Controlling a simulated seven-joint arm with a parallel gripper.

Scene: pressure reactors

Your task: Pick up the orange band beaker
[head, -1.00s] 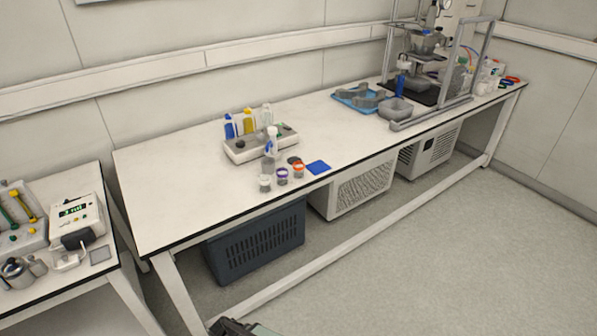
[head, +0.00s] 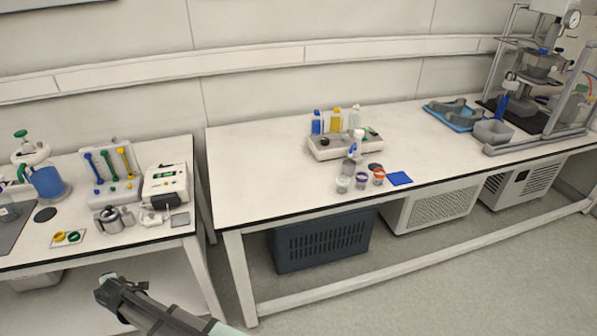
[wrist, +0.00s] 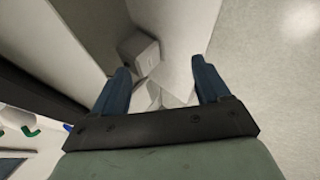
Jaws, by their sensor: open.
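The orange band beaker (head: 379,177) stands on the white bench in the head view, at the right end of a short row of beakers near the front edge. Next to it on the left is a purple band beaker (head: 361,181), then a beaker with a pale band (head: 342,184). My gripper (head: 104,284) is low at the bottom left of the head view, in front of the left bench and far from the beaker. In the wrist view, its two blue fingers (wrist: 161,84) are apart with nothing between them. The beaker does not show in the wrist view.
The left part of the main bench (head: 255,175) is clear. A gap separates it from the left bench, which holds several instruments.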

